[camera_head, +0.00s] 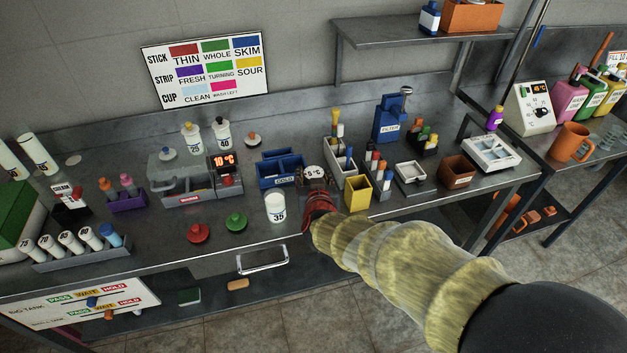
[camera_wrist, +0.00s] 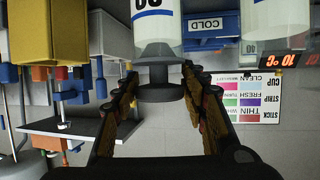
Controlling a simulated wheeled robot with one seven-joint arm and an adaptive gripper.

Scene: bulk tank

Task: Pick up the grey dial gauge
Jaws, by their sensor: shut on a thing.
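The gauge's underside is hidden in the head view.
A white cup marked 35 (camera_head: 275,208) stands close on the left. A yellow box (camera_head: 357,194) stands close on the right, with a white bin (camera_head: 341,163) behind it. Red (camera_head: 198,233) and green (camera_head: 236,222) lids lie near the bench's front edge.

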